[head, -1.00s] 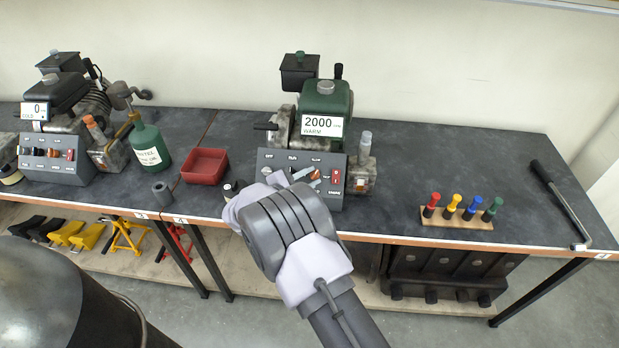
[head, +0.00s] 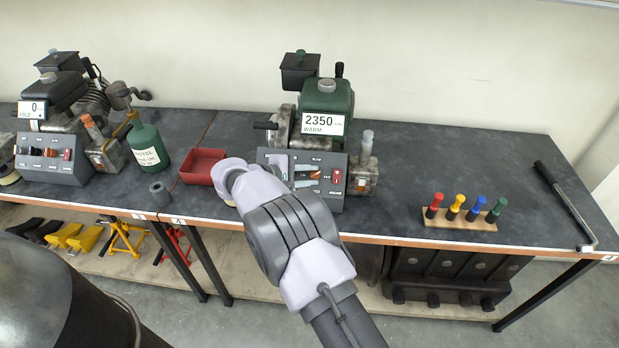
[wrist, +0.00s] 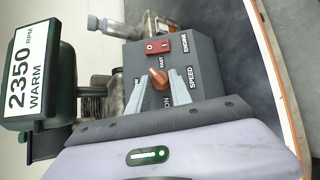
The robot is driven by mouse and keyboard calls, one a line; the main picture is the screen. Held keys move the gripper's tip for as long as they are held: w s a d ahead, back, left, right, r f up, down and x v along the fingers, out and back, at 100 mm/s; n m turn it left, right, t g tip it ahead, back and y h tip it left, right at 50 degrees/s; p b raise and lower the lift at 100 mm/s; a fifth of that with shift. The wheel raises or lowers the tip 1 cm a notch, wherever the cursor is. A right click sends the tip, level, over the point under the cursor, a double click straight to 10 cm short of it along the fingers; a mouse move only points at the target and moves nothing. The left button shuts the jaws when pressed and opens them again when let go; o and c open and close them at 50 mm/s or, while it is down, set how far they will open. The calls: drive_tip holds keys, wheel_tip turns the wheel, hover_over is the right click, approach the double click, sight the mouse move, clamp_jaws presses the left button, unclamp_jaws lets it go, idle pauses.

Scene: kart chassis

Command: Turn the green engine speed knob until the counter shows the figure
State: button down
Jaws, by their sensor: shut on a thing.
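The green engine (head: 325,97) stands at the back of the bench. Its white counter (head: 323,123) reads 2350 with WARM below; the same counter (wrist: 25,75) reads 2350 RPM WARM in the wrist view. The orange speed knob (wrist: 158,78) sits on the grey control panel (wrist: 135,58), beside the words SPEED and FAST. My gripper (wrist: 160,86) is shut on the knob, one grey finger on each side. In the head view my gripper (head: 312,174) comes from the left along the panel's front, and the knob is partly covered.
A red switch (wrist: 157,44) is close to the knob. A red tray (head: 203,166) and a green bottle (head: 148,148) stand left of my wrist. A second engine (head: 65,100) reads 0. A rack of coloured handles (head: 460,220) and a wrench (head: 566,205) lie right.

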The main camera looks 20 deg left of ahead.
drive_tip(key=shift+w+r+m+g, duration=0.1)
drive_tip(key=shift+r+m+g, duration=0.05)
drive_tip(key=shift+m+g, duration=0.7)
drive_tip(key=shift+m, duration=0.25)
drive_tip(key=c, duration=1.2)
unclamp_jaws()
drive_tip(key=p+v, duration=0.6)
drive_tip(key=v, duration=1.1)
drive_tip(key=shift+s+a, duration=0.15)
drive_tip(key=shift+s, duration=0.1)
drive_tip(key=shift+o, duration=0.2)
